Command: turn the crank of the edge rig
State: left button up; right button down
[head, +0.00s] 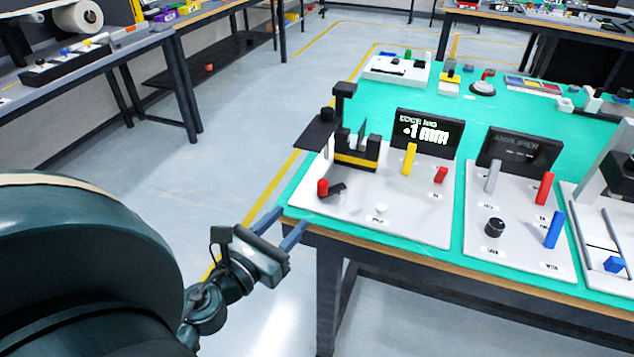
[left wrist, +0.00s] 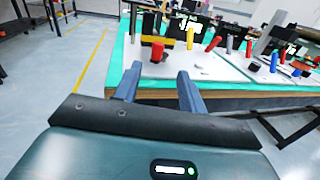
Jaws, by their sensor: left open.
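My left gripper (head: 280,222) is open and empty, with blue-grey fingers pointing toward the table's left front corner, short of the crank. The open fingers also show in the left wrist view (left wrist: 158,88). My right gripper is not seen.
The edge rig also carries a yellow lever (head: 409,159), a red lever (head: 440,175) and a white button (head: 381,208). An amplifier board (head: 515,245) stands to the right. The table's wooden edge (head: 400,253) runs close to my left gripper. Open floor lies left of the table.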

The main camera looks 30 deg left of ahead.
aim_at(319, 186)
pick_arm(q)
jog(key=w+p, duration=0.1)
jog(key=w, duration=0.3)
jog(key=w+p, duration=0.2)
jog(key=w, duration=0.1)
jog(key=w+p, duration=0.1)
jog(key=w, duration=0.3)
jog(key=shift+w+a+p, duration=0.25)
jog(key=shift+w+p, duration=0.1)
jog(key=shift+p, duration=0.05)
jog(key=shift+w+f, duration=0.1)
jog(key=shift+w, duration=0.55)
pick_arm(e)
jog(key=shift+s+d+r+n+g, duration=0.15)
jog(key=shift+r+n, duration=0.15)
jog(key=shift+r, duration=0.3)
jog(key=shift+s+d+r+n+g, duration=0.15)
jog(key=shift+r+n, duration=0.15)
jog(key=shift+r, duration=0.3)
pick_arm(q)
jog(key=shift+c, duration=0.2)
grip_shut()
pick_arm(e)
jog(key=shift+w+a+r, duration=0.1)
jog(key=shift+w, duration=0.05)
